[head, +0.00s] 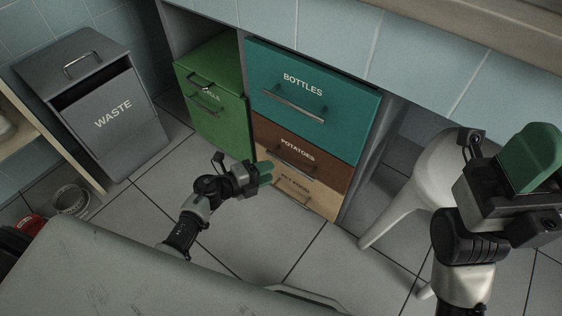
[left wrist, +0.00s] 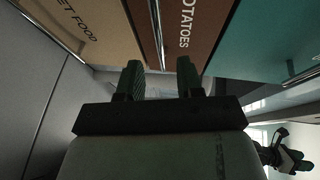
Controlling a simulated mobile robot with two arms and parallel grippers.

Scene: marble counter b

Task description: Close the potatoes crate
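The potatoes crate (head: 331,168) is a drawer with a brown front, a white label and a metal bar handle, between the teal bottles drawer above and the tan pet food drawer below. Its front looks about in line with its neighbours; I cannot tell whether it stands out slightly. My left gripper (head: 266,170) is in front of the lower drawers. In the left wrist view the brown front (left wrist: 192,15) and its handle lie beyond the fingertips (left wrist: 160,75), which are apart with nothing between them. My right gripper (head: 540,155) is at the right, away from the drawers; its opening is unclear.
A green bin (head: 222,125) stands left of the drawers, and a grey waste bin (head: 95,110) farther left. A white stool (head: 440,175) stands to the right. A grey surface (head: 110,270) fills the lower left.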

